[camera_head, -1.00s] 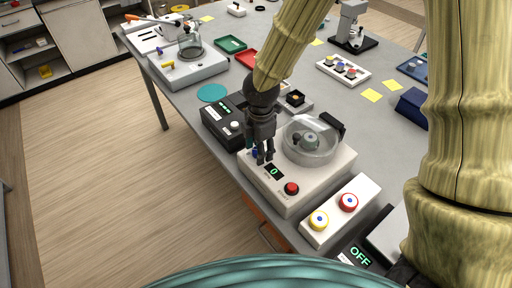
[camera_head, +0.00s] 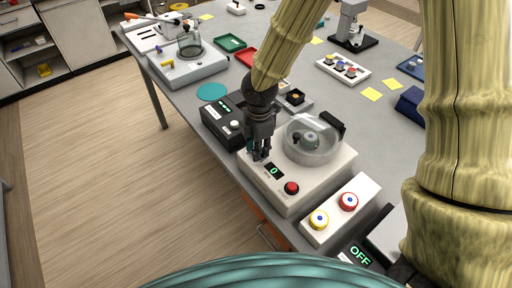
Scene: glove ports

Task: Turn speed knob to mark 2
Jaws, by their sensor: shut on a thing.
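A cream centrifuge-like device (camera_head: 322,184) stands near the table's front edge, with a clear round bowl (camera_head: 312,140), a small display reading 0 (camera_head: 274,171) and a red button (camera_head: 291,188). My gripper (camera_head: 259,157) points down at the device's left front corner, left of the display. Its fingers are shut on the speed knob, which they hide almost wholly. The knob's marks and its pointer cannot be made out.
A black box with a green display (camera_head: 222,124) stands close left of my gripper. A white panel with a yellow and a red knob (camera_head: 341,213) lies right of the device. An OFF display (camera_head: 360,256) is at the front. A teal disc (camera_head: 212,92) lies behind on the table.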

